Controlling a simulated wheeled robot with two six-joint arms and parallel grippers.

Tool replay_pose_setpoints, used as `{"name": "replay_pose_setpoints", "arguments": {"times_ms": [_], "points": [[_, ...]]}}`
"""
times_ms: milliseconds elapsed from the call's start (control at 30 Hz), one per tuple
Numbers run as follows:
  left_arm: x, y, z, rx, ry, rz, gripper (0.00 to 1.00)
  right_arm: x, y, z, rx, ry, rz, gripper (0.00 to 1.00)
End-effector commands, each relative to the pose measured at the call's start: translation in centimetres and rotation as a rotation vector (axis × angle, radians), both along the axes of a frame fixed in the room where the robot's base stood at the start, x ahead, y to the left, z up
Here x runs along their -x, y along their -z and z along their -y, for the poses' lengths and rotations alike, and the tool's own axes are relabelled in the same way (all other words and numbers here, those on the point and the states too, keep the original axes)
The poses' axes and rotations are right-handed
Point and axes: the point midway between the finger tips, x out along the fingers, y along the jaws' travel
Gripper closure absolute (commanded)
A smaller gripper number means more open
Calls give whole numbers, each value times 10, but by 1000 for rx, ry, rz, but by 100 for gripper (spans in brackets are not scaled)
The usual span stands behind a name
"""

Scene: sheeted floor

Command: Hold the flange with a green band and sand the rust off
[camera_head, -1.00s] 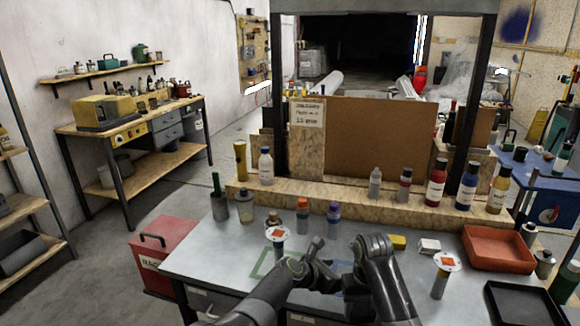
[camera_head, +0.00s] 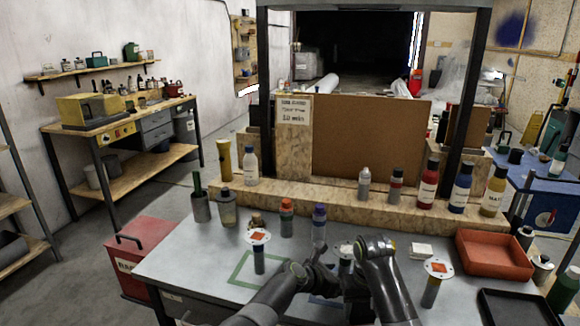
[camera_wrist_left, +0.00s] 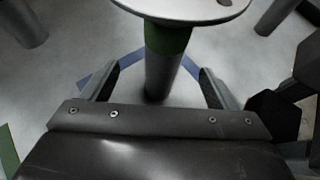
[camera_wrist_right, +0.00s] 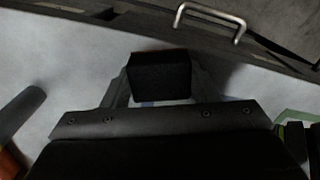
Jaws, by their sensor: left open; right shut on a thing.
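The flange with a green band (camera_wrist_left: 168,38) stands upright in the left wrist view, a pale disc on a grey stem with the band just under the disc. A dark spot shows on its rim; most of its top is cut off. My left gripper (camera_wrist_left: 155,85) is open, with one finger on each side of the stem, apart from it. In the head view the disc (camera_head: 345,251) is partly behind my arms. My right gripper (camera_wrist_right: 160,88) is shut on a black block (camera_wrist_right: 160,77) above the bench. My arms hide much of both grippers in the head view.
Two other flanges with orange-red patches stand left (camera_head: 259,238) and right (camera_head: 438,268) on the bench. Several bottles line the back ledge (camera_head: 330,187). A red tray (camera_head: 494,278) and a black tray (camera_head: 490,300) sit at right. A green outline (camera_head: 238,276) marks clear bench at left.

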Motion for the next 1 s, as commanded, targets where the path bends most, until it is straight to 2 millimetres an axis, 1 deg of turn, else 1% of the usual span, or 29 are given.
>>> {"name": "replay_pose_setpoints", "arguments": {"times_ms": [367,900,933,1000], "points": [[2,4,0,0,-1,0,19,0,-1,0,0,0,-1,64],[2,4,0,0,-2,0,90,0,-1,0,0,0,-1,64],[2,3,0,0,-2,0,94,0,-1,0,0,0,-1,64],[2,3,0,1,-2,1,95,0,-1,0,0,0,-1,64]]}}
